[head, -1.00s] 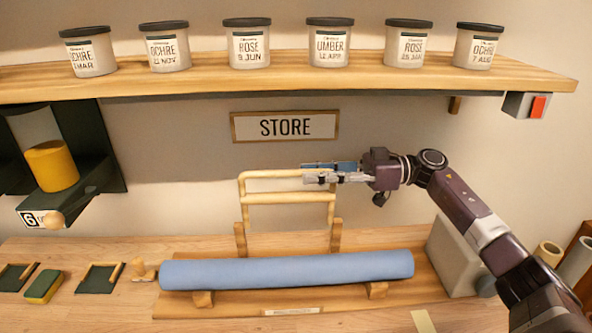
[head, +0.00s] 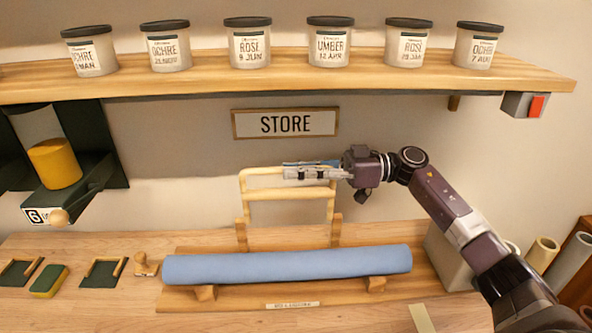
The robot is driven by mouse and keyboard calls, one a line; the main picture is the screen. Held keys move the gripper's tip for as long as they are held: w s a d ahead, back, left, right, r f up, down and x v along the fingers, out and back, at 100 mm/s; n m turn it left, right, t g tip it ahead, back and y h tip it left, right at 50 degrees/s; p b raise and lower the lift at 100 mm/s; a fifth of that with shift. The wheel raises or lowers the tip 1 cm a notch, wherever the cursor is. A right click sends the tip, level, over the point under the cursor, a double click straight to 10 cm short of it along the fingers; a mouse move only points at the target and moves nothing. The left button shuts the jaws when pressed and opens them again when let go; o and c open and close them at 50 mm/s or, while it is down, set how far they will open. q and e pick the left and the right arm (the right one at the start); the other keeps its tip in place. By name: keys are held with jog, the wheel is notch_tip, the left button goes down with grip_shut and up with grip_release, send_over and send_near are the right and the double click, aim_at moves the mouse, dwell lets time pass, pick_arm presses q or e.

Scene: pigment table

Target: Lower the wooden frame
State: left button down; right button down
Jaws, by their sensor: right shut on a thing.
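The wooden frame (head: 290,194) stands upright at the back of a wooden board, between two short wooden posts. It has a top bar and a second bar below. My right gripper (head: 300,172) reaches in from the right and is shut on the top bar; its fingers hide part of that bar. A long blue roll (head: 288,265) lies on wooden rests in front of the frame. My left gripper is not in view.
A shelf (head: 290,82) with several labelled jars runs above, over a STORE sign (head: 285,123). A grey block (head: 447,256) stands right of the roll. A sponge (head: 49,281) and a wooden stamp-like piece (head: 146,264) lie at the left.

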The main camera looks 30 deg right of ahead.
jog(key=shift+s, duration=0.1)
jog(key=s+a+f+n+b, duration=0.4)
jog(key=s+a+f+n, duration=0.15)
jog(key=s+n, duration=0.45)
jog(key=shift+s+a+f+n+b, duration=0.1)
jog(key=shift+s+f+n+b, duration=0.35)
jog(key=shift+f+n+b, duration=1.15)
jog(key=shift+s+a+f+n+b, duration=0.15)
jog(key=shift+s+f+n+b, duration=0.3)
jog(key=shift+f+n+b, duration=1.1)
jog(key=shift+s+a+f+n+b, duration=0.1)
jog(key=shift+s+f+n+b, duration=0.35)
jog(key=shift+f+n+b, duration=1.15)
jog(key=shift+f+m+p, duration=0.35)
jog(key=shift+f+m, duration=0.1)
jog(key=shift+m, duration=0.1)
